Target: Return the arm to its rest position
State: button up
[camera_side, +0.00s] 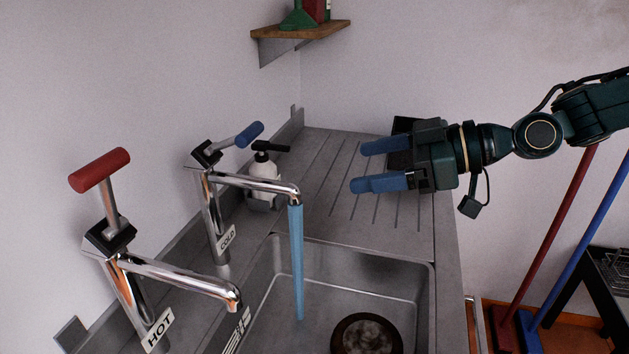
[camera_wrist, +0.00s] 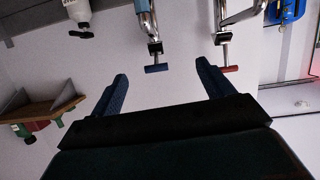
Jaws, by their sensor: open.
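My gripper (camera_side: 361,166) is open and empty, with two blue fingers spread apart. It hangs above the ribbed draining board (camera_side: 345,222), right of the taps, and points left. The hot tap (camera_side: 130,290) has a red handle (camera_side: 99,170) and no stream. In the wrist view the blue handle (camera_wrist: 157,68) and red handle (camera_wrist: 230,69) appear upside down.
The steel sink (camera_side: 405,258) holds a dark round object (camera_side: 338,342), partly cut off. A white pump bottle (camera_side: 264,181) stands behind the cold tap. A wooden shelf (camera_side: 318,31) is on the wall. Red (camera_side: 552,235) and blue (camera_side: 590,235) poles lean at the right.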

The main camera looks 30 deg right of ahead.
jog(key=s+d+f+m+g+h, duration=0.1)
jog(key=s+d+m+g+h, duration=0.1)
jog(key=s+d+m+h, duration=0.3)
jog(key=s+d+f+m+g+h, duration=0.2)
jog(key=s+d+m+h, duration=0.2)
jog(key=s+d, duration=1)
jog(key=s+h, duration=0.1)
jog(key=s, duration=0.2)
jog(key=shift+s+m, duration=0.2)
jog(key=shift+m, duration=0.2)
